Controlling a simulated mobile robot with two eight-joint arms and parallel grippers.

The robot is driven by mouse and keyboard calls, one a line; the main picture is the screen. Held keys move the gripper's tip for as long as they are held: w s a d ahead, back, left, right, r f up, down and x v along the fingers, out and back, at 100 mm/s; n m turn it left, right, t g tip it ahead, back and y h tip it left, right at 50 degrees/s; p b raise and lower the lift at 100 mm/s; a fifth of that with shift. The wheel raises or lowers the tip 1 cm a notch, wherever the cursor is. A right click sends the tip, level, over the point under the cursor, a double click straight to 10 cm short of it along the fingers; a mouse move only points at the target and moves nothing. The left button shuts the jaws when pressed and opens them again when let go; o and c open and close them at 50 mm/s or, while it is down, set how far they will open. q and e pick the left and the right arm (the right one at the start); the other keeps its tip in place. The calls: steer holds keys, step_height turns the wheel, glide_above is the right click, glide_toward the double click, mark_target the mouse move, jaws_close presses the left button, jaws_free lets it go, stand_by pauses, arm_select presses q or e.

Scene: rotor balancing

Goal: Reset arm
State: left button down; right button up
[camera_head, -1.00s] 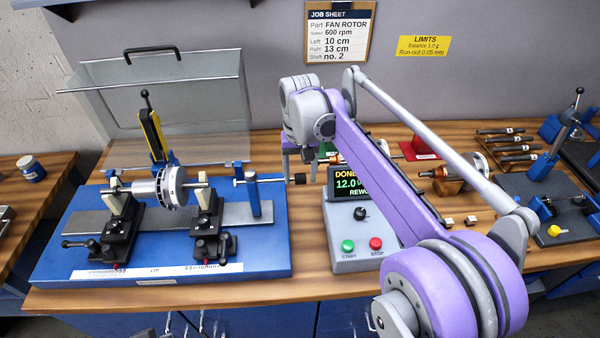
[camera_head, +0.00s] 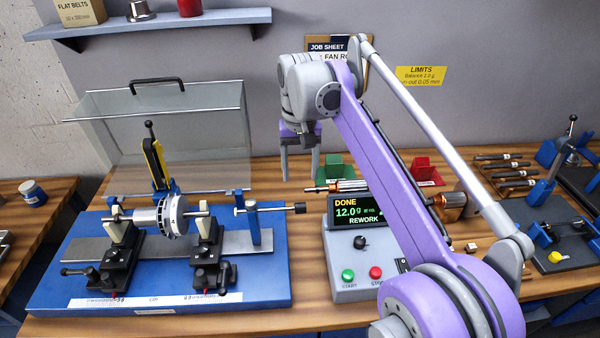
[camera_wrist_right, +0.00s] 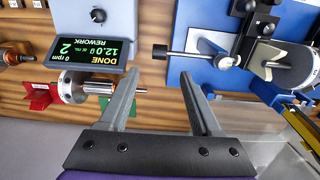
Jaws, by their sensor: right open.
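My right arm (camera_head: 385,165) rises from the lower right, and its gripper (camera_head: 299,165) hangs above the back of the bench, between the blue balancing machine (camera_head: 60,275) and the display box (camera_head: 345,285). The right gripper (camera_wrist_right: 155,90) is open in the right wrist view, with nothing between its fingers. The silver rotor (camera_head: 172,214) rests across the machine's two black supports. The display reads DONE, 12.0 g, REWORK. My left gripper is not in view.
Green (camera_head: 337,165) and red (camera_head: 422,170) holders stand behind the display box. A clear guard (camera_head: 180,130) stands behind the machine. Several shafts (camera_head: 505,170) lie on a rack at the right. A wall shelf (camera_head: 160,27) is at the upper left.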

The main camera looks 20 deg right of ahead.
steer(key=s+a+f+n+t, duration=0.2)
steer(key=s+f+t, duration=0.3)
steer(key=s+f, duration=1.5)
steer(key=s+n, duration=0.1)
steer(key=s, duration=0.1)
steer(key=shift+s+a+f+t, duration=0.3)
steer(key=shift+a+f+t, duration=0.05)
steer(key=shift+a+t, duration=0.05)
steer(key=shift+d, duration=0.1)
stand_by(1.0)
